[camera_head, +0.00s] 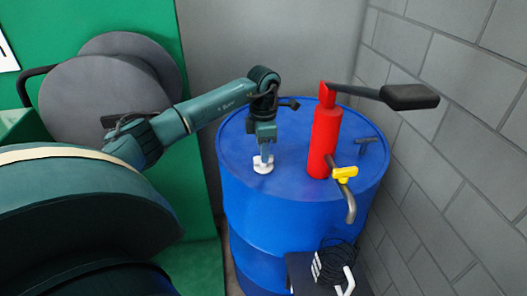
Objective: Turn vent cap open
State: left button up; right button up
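A small white round cap (263,168), which looks like the vent cap, sits on the top of the blue drum (290,185), left of the red pump. My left gripper (266,153) points straight down at this cap, with its fingertips at the cap's top. The fingers look close together, but I cannot tell whether they are shut on the cap or just above it. The gripper hides part of the cap. My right gripper is not in view.
A red hand pump (325,140) with a long black-gripped lever (408,97) and a yellow valve handle (345,174) stands on the drum. A dark T-shaped fitting (366,145) is behind it. A grey block wall (450,120) closes the right side.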

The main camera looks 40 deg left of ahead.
pick_arm(q)
jog(key=shift+f, duration=0.75)
jog(key=shift+c, duration=0.4)
grip_shut()
